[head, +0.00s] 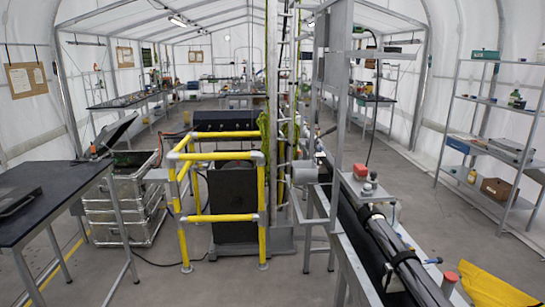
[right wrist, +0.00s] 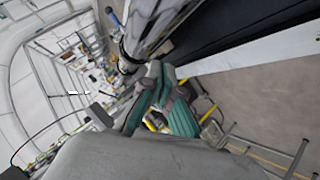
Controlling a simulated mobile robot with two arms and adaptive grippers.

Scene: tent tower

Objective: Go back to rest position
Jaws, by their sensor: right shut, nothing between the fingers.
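My right gripper (right wrist: 161,76) shows in the right wrist view, with grey fingers and teal pads. Its fingertips are together with nothing between them. It appears in free air, clear of the surfaces behind it. I cannot make out the right gripper in the head view. My left gripper is in neither view.
A yellow railing (head: 222,156) stands around a dark box (head: 232,205) left of the central mast. A dark table (head: 45,205) and stacked crates (head: 125,218) are at left. A long dark tube (head: 395,245) is near right. Shelves (head: 515,105) line the right wall.

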